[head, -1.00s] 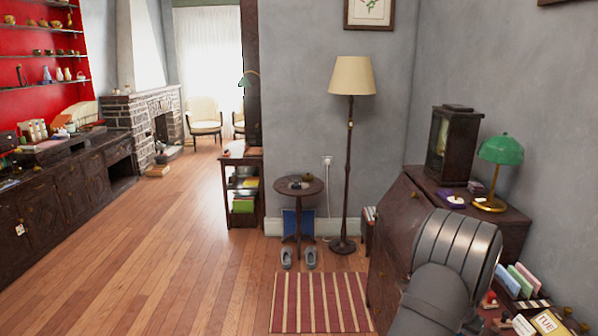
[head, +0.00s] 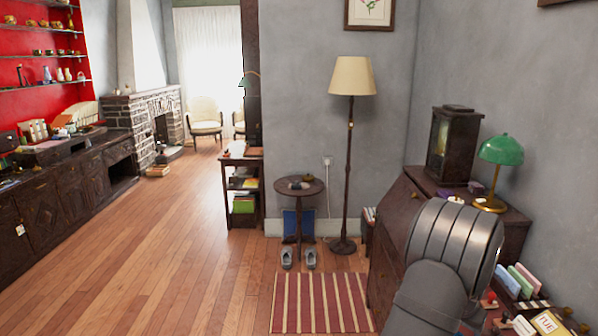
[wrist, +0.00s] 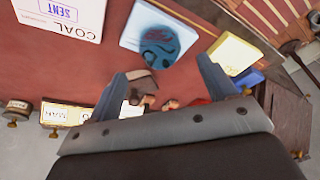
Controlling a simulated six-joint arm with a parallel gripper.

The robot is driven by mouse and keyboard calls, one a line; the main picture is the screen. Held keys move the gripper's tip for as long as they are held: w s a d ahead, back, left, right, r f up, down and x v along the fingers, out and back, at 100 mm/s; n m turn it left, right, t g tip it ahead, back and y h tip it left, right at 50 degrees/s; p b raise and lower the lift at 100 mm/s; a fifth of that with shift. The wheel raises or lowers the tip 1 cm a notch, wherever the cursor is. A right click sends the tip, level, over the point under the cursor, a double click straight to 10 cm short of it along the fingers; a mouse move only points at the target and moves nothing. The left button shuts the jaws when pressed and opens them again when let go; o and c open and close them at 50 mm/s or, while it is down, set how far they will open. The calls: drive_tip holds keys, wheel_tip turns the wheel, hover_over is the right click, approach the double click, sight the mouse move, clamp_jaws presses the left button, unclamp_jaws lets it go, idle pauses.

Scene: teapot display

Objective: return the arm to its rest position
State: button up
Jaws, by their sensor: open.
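My gripper (wrist: 166,72) shows in the wrist view with its two fingers apart and nothing held between them. It is above a reddish-brown surface (wrist: 85,75) with cards and small objects on it. How high it is above them I cannot tell. In the head view my grey arm stands at the lower right, in front of the dark wooden cabinet (head: 385,225). My fingers are not visible in the head view.
A white card (wrist: 62,15) printed "COAL SENT", a pale blue card (wrist: 140,22) and a yellow card (wrist: 232,52) lie near the fingers. A green lamp (head: 500,150) and a dark glass-fronted case (head: 450,145) stand on the cabinet.

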drive_tip(key=v, duration=0.6)
drive_tip(key=x, duration=1.2)
drive_tip(key=shift+f, duration=0.2)
wheel_tip(320, 180, up, 5)
drive_tip(key=shift+s+d+f, duration=0.1)
drive_tip(key=shift+s+d, duration=0.05)
drive_tip(key=shift+d, duration=0.05)
drive_tip(key=s+d+r, duration=0.3)
drive_tip(key=s+r, duration=0.4)
drive_tip(key=s, duration=0.4)
drive_tip(key=s+d+f+m+g, duration=0.1)
drive_tip(key=s+d+m, duration=0.2)
drive_tip(key=s+d, duration=0.3)
drive_tip(key=s+d+f+m, duration=0.2)
drive_tip(key=s+d, duration=0.2)
drive_tip(key=s, duration=0.4)
drive_tip(key=shift+h, duration=0.4)
drive_tip(key=w+f, duration=0.2)
drive_tip(key=w, duration=0.2)
drive_tip(key=w+f, duration=0.2)
drive_tip(key=w, duration=0.2)
drive_tip(key=w+f, duration=0.3)
drive_tip(key=w, duration=0.1)
drive_tip(key=shift+w+f, duration=0.1)
drive_tip(key=shift+w, duration=0.15)
drive_tip(key=shift+s+f, duration=0.1)
drive_tip(key=shift+f, duration=0.6)
